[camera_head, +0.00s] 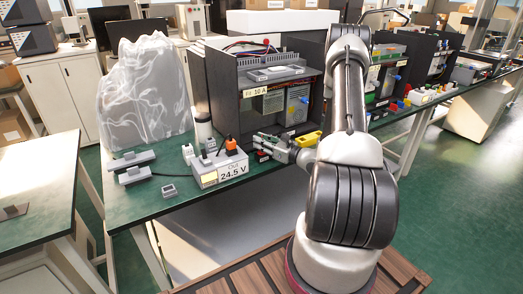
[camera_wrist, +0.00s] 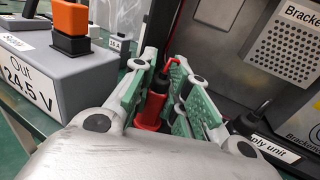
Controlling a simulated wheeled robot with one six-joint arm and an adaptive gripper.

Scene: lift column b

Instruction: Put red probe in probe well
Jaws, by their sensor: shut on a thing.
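My gripper (camera_wrist: 160,88) is shut on the red probe (camera_wrist: 152,106), which shows between the green finger pads in the wrist view. The probe has a thick red body with a dark narrow part at the upper end, and it leans a little. In the head view my gripper (camera_head: 268,145) is low over the green bench, between the grey Out 24.5 V box and the black rack. The probe's lower end is partly hidden by my gripper's body in the wrist view. I cannot pick out the probe well for certain in either view.
The grey 24.5 V box (camera_head: 219,168) with an orange plug (camera_head: 231,145) stands left of my gripper. The black rack (camera_head: 222,92) stands behind. A black probe-like piece (camera_wrist: 250,118) is close on the right, by the supply unit label. A yellow piece (camera_head: 308,139) lies right.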

